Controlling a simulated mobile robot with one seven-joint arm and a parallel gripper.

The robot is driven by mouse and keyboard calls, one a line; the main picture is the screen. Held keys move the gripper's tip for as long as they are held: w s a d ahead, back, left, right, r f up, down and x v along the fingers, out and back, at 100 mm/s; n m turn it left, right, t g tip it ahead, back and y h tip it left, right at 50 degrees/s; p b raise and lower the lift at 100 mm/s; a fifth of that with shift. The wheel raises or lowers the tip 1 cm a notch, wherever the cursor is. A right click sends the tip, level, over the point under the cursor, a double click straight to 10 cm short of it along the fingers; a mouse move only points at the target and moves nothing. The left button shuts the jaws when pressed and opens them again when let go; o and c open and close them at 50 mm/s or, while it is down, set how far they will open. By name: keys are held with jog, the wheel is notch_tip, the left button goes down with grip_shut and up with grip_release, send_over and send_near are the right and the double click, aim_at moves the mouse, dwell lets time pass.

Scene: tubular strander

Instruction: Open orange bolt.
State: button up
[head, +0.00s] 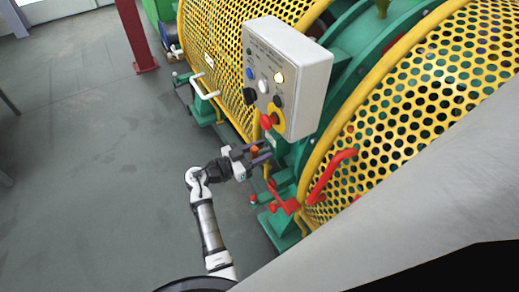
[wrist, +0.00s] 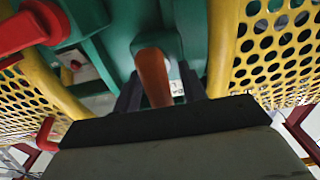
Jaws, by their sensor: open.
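The orange bolt (wrist: 153,75) shows in the wrist view as a rounded orange bar against the green machine housing. It stands between the two dark fingers of my gripper (wrist: 160,92), with its lower end hidden behind the gripper body. In the head view my gripper (head: 263,151) is beside the machine, below the control box, with its fingers apart. A small orange patch of the bolt (head: 254,149) shows between them. My gripper is open around the bolt; I cannot tell whether either finger touches it.
A grey control box (head: 289,73) with several buttons hangs above my gripper. Yellow perforated guards (head: 415,110) flank the green frame. A red handle (head: 330,174) and a red latch (head: 284,201) are at the right. Grey floor (head: 90,180) is clear at the left.

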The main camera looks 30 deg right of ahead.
jog(key=shift+c, duration=0.4)
grip_shut()
jog(key=a+b, duration=0.2)
jog(key=a, duration=0.2)
jog(key=shift+w+a, duration=0.1)
jog(key=shift+o, duration=0.4)
grip_release()
jog(key=a+b, duration=0.3)
jog(key=a, duration=1)
jog(key=shift+w+a, duration=0.35)
jog(key=shift+w, duration=0.05)
